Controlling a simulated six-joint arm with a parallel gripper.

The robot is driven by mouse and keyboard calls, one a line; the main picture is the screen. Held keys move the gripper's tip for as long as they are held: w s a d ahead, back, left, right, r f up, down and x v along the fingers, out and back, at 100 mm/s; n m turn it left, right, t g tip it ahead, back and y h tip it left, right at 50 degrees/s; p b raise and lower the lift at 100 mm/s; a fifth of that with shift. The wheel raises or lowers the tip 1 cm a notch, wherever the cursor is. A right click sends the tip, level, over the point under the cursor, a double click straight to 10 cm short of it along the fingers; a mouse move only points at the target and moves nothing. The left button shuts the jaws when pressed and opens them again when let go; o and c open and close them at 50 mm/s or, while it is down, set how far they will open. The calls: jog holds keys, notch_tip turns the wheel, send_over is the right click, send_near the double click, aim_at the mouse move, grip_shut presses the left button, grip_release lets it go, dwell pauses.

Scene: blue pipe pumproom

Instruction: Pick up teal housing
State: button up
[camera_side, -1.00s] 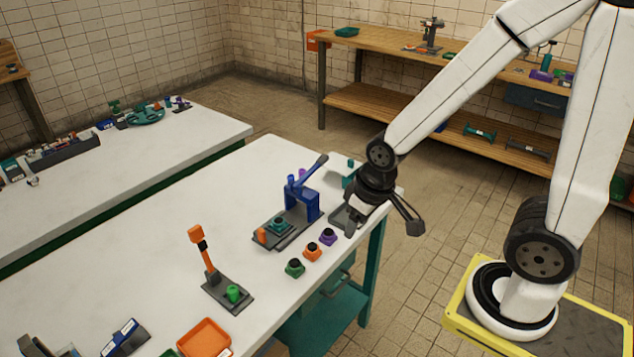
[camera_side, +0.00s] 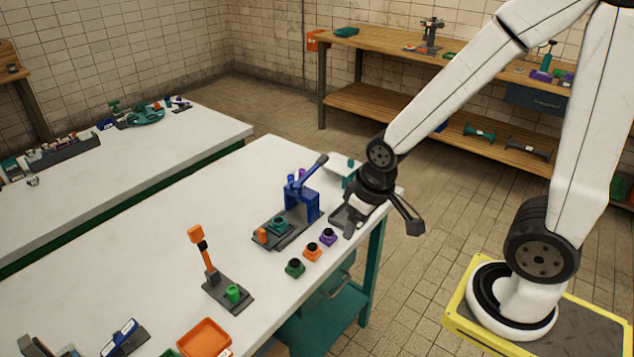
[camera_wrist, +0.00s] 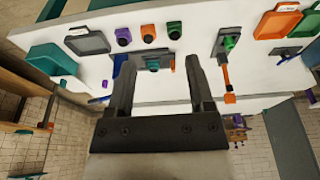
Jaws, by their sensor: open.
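A small teal housing (camera_side: 280,224) sits on the dark base plate of the blue lever press on the white bench. In the wrist view the teal housing (camera_wrist: 152,65) shows beyond and between my fingers, partly shaded by the press. My gripper (camera_side: 382,226) is over the bench's right edge, to the right of the press and apart from the housing. In the wrist view my gripper (camera_wrist: 160,62) has its two dark fingers spread wide with nothing between them.
Green (camera_side: 295,267), orange (camera_side: 313,251) and purple (camera_side: 328,237) housings stand in a row in front of the blue press (camera_side: 303,200). An orange-handled lever fixture (camera_side: 205,260) and an orange tray (camera_side: 204,338) are nearer. The bench's left part is bare.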

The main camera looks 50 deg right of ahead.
jog(key=shift+o, duration=1.1)
jog(key=shift+w, duration=0.1)
jog(key=m+g, duration=0.3)
jog(key=m, duration=1.1)
send_near(278, 220)
jog(key=shift+s+a+f, duration=0.1)
jog(key=shift+s, duration=0.55)
jog(key=shift+w+f+m, duration=0.3)
jog(key=shift+w+m, duration=0.05)
jog(key=shift+m, duration=0.15)
jog(key=shift+w+f, duration=0.1)
jog(key=shift+f, duration=3.8)
grip_shut()
